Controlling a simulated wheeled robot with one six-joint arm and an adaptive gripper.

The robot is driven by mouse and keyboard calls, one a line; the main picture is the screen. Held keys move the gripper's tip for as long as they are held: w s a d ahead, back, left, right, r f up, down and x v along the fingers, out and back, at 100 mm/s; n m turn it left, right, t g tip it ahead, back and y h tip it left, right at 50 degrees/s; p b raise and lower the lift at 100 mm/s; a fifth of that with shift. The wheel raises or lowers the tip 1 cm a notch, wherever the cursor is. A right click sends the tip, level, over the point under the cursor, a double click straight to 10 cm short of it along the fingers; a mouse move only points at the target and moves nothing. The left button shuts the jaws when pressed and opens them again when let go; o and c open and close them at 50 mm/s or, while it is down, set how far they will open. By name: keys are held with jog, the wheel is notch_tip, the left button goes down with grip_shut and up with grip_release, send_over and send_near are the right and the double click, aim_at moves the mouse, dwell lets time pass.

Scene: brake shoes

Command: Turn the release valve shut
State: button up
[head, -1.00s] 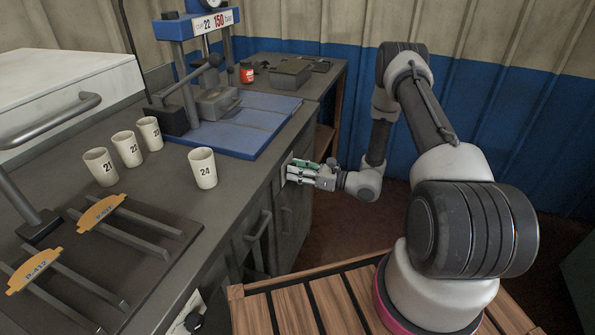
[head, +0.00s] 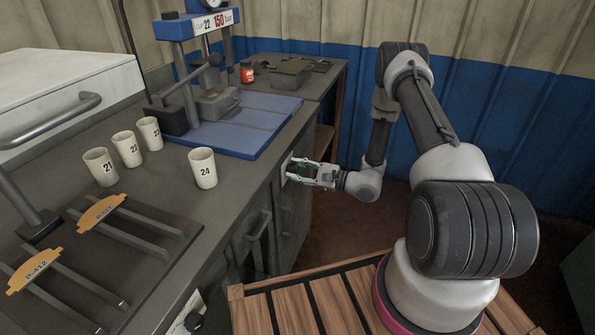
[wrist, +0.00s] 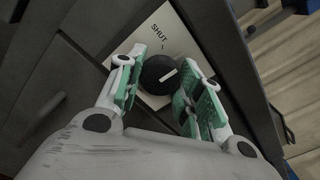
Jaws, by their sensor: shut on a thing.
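The release valve is a round black knob (wrist: 158,74) with a white pointer mark, seen in the wrist view. It sits on a pale plate (wrist: 172,32) lettered "SHUT" with a short tick beside the word. The white mark lies to the right of that tick and slants up to the right. My gripper (wrist: 164,68) has its green-padded fingers on either side of the knob, shut on it. In the head view my gripper (head: 296,171) is at the cabinet front below the bench edge; the knob is hidden there.
The bench carries a blue press (head: 208,100), a cup marked 24 (head: 203,168), several other cups and two orange tagged parts on rails. Drawer handles (head: 258,225) jut from the cabinet front. Another black knob (head: 194,321) is low at the near cabinet front. A blue wall stands behind my arm.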

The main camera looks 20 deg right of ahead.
jog(key=n, duration=0.4)
jog(key=shift+n, duration=0.3)
jog(key=n, duration=0.4)
jog(key=shift+n, duration=0.3)
jog(key=o, duration=1)
jog(key=shift+o, duration=0.2)
jog(key=v, duration=1.2)
